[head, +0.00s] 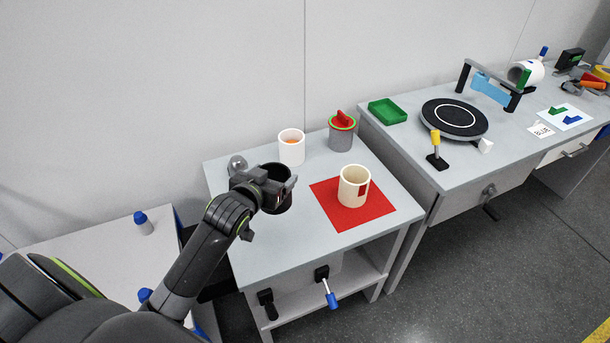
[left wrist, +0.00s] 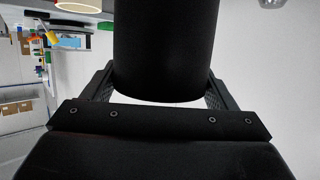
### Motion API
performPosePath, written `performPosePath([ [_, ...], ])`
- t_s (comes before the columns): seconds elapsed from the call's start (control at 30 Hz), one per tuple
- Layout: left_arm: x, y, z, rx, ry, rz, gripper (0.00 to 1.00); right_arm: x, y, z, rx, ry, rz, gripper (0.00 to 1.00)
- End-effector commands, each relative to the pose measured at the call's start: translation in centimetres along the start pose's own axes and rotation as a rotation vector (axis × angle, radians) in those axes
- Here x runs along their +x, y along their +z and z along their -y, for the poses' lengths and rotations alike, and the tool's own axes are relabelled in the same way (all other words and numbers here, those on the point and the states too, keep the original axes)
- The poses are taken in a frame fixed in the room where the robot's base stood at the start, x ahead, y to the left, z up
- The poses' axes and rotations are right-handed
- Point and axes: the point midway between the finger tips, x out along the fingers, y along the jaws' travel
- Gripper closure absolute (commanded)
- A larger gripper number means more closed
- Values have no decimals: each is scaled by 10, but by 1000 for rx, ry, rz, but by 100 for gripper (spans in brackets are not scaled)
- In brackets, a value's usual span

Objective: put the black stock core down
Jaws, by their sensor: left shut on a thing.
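The black stock core (head: 276,201) is a dark, open-topped cylinder over the near table, left of the red mat (head: 345,217). My left gripper (head: 275,183) is shut on it, with a finger on either side. The core also fills the upper middle of the left wrist view (left wrist: 166,45), between the fingers. It looks upright; I cannot tell whether its base touches the tabletop (head: 262,247). My right gripper is not in view.
A white cup (head: 291,150) with orange inside and a grey canister (head: 341,137) with a red knob stand at the table's back. A metal part (head: 237,163) lies at the back left. The table's front is clear. A second bench (head: 455,170) adjoins at right.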

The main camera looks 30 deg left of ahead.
Motion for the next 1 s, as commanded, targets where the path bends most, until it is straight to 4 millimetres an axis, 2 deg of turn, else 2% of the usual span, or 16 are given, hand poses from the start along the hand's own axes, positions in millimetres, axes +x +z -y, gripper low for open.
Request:
performPosePath([
  [0.07, -1, 4, 6, -3, 0, 2, 47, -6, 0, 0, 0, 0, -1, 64],
  [0.33, 15, 50, 7, -6, 0, 3, 47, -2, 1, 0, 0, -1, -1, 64],
  [0.53, 22, 68, 7, -4, 0, 0, 47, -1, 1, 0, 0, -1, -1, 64],
  [0.7, 30, 91, 7, -5, 0, 2, 47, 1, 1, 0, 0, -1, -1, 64],
  [0.8, 33, 98, 6, -5, 1, 0, 47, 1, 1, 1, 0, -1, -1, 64],
  [1.0, 33, 98, 6, -4, 1, -2, 47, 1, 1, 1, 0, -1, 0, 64],
])
